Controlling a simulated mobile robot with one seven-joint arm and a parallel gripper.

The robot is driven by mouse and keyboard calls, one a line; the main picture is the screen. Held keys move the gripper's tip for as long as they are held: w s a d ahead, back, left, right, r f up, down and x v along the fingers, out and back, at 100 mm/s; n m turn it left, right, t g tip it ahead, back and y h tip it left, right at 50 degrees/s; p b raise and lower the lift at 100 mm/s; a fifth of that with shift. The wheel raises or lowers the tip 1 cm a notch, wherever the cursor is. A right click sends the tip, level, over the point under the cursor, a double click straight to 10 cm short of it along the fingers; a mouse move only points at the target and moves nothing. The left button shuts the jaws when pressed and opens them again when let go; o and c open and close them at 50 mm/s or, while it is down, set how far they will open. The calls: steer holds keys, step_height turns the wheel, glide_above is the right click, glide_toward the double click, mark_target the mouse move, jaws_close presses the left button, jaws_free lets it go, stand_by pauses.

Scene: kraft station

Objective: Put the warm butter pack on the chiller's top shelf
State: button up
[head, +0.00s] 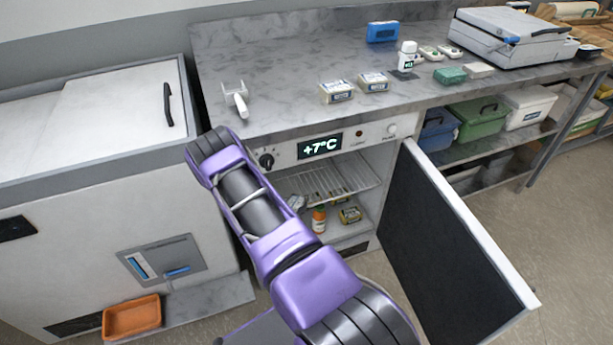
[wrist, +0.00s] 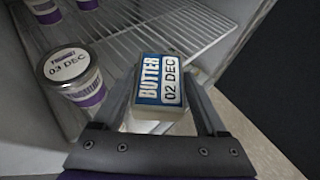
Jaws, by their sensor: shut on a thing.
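My gripper (wrist: 162,88) is shut on a butter pack (wrist: 160,82) with a blue and white label reading BUTTER 02 DEC. The pack is at the front part of a wire shelf (wrist: 150,40) in the wrist view; I cannot tell whether it touches the wires. In the head view my arm hides the gripper and the held pack. The chiller stands open below the counter, its display (head: 320,147) reading +7°C, and its top wire shelf (head: 345,178) shows right of my arm. Two similar packs (head: 338,92) (head: 373,83) lie on the counter.
A tub marked 03 DEC (wrist: 75,75) stands left of the held pack, with more tubs (wrist: 45,10) farther back. The chiller door (head: 450,245) is swung open to the right. An orange-capped bottle (head: 319,219) and a yellowish pack (head: 350,215) sit lower in the chiller.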

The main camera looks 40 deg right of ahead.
mark_target(297, 199)
steer(key=w+d, duration=0.2)
steer(key=d, duration=0.2)
steer(key=w+d+b, duration=0.1)
steer(key=w+d, duration=0.1)
steer(key=d, duration=0.1)
steer(key=w+d, duration=0.3)
steer(key=d, duration=0.1)
steer(key=shift+d+b, duration=0.3)
steer(key=shift+w+d+f+b, duration=0.15)
steer(key=shift+f+b, duration=0.1)
steer(key=shift+f, duration=0.6)
steer(key=shift+w+d+f+b, duration=0.1)
steer(key=shift+f+b, duration=0.1)
steer(key=shift+f, duration=0.65)
steer(key=shift+f, duration=0.15)
steer(key=o, duration=1.6)
steer(key=shift+c, duration=0.2)
steer(key=p+v, duration=0.2)
steer(key=v, duration=1)
steer(key=shift+a+p, duration=0.1)
steer(key=shift+p, duration=0.25)
